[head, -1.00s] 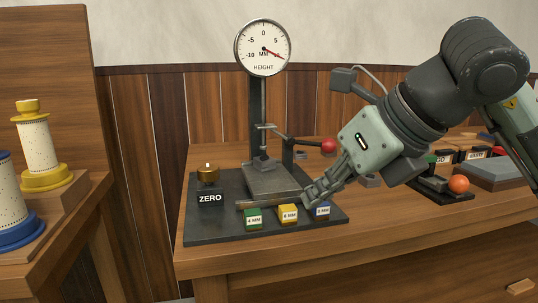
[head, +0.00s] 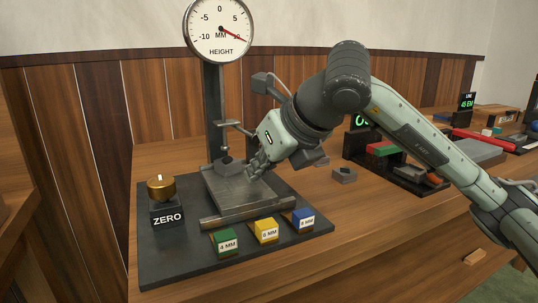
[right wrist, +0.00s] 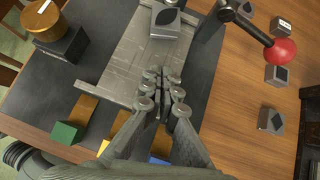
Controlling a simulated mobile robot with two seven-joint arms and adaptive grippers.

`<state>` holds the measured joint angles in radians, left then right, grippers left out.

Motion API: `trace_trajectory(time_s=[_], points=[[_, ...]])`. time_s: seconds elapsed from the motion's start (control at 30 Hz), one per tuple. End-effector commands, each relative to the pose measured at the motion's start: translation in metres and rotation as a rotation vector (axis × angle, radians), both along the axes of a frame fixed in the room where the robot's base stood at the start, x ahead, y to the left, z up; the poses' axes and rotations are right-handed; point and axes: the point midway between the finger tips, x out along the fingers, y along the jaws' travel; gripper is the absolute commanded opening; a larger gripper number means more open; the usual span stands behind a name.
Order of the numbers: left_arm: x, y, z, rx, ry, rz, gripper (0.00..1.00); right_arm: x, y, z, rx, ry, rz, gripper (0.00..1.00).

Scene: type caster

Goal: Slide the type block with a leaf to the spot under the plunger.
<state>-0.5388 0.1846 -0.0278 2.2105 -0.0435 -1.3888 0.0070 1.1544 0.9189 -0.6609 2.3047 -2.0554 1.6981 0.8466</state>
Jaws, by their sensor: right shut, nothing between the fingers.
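A small grey type block (head: 228,164) with a dark mark on top sits at the back of the steel plate (head: 225,193), close to the gauge post. In the right wrist view the block (right wrist: 166,20) shows a dark, leaf-like shape, too small to be sure of. The plunger's tip cannot be made out clearly; its arm (head: 236,125) reaches out above the block. My right gripper (head: 257,172) is shut and empty over the plate, on the near side of the block and apart from it. It also shows in the right wrist view (right wrist: 162,90). My left gripper is not in view.
A red-knobbed lever (right wrist: 280,52) stands right of the plate. Other grey type blocks (head: 344,175) lie on the table. Green (head: 226,242), yellow (head: 266,230) and blue (head: 303,220) gauge blocks line the front; a brass piece (head: 161,187) stands left on the ZERO block (head: 167,215).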

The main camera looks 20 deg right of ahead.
Motion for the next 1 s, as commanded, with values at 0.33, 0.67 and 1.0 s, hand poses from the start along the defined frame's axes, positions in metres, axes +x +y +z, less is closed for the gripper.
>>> trace_trajectory(time_s=[0.33,0.67,1.0], points=[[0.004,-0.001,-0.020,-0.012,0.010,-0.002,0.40,0.045,0.011,-0.010,0.002,0.000,0.001,0.00],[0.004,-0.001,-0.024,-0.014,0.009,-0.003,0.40,0.051,0.012,-0.011,0.000,-0.001,0.000,0.00],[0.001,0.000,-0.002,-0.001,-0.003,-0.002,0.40,0.065,0.015,-0.013,0.003,-0.002,-0.001,0.00]])
